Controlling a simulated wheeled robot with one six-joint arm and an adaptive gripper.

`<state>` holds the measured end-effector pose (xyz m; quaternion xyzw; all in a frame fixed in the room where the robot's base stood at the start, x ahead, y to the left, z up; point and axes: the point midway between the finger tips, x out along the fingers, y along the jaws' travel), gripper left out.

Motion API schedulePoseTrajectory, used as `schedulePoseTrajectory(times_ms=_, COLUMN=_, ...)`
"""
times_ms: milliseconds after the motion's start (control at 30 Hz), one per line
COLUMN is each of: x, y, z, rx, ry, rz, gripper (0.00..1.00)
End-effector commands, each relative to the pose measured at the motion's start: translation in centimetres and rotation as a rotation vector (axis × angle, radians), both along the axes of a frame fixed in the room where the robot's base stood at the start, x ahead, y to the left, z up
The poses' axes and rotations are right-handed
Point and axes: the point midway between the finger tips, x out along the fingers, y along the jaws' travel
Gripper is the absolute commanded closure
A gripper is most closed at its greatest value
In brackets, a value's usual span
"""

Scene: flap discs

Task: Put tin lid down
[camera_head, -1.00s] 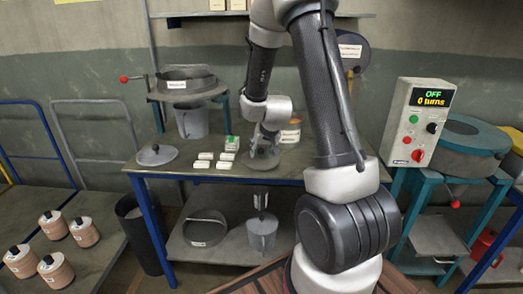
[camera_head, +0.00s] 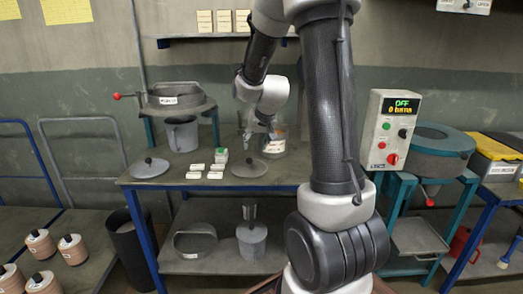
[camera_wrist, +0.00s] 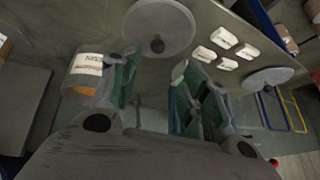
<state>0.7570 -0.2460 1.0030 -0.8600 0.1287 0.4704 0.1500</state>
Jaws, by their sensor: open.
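The tin lid (camera_head: 249,169), a flat grey disc with a dark knob, lies on the blue-edged table (camera_head: 215,183). It also shows at the top of the wrist view (camera_wrist: 168,22), free of my fingers. My gripper (camera_head: 258,134) is open and empty, above the table just behind the lid. In the wrist view, a gap shows between the fingers (camera_wrist: 158,88). The labelled tin (camera_head: 273,147) stands behind the lid, partly hidden by my gripper. In the wrist view, the tin (camera_wrist: 84,76) is beside the left finger, with orange showing at one end.
A second grey lid (camera_head: 150,167) lies at the table's left. A grey jug (camera_head: 181,134) stands under a sieve (camera_head: 178,99). The control box (camera_head: 390,130) stands right of my arm.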

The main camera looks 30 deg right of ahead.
Motion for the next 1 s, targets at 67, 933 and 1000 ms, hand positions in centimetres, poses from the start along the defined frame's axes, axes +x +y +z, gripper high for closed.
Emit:
schedulePoseTrajectory(times_ms=67, x=-1.4, y=1.0, z=1.9, rx=-0.002, ry=0.002, rz=0.027, gripper=0.55)
schedulePoseTrajectory(times_ms=933, x=-29.8, y=9.7, z=11.7, rx=-0.101, ry=0.194, rz=0.384, gripper=0.55)
schedulePoseTrajectory(times_ms=1000, x=-29.7, y=9.7, z=11.7, rx=-0.101, ry=0.194, rz=0.384, gripper=0.55)
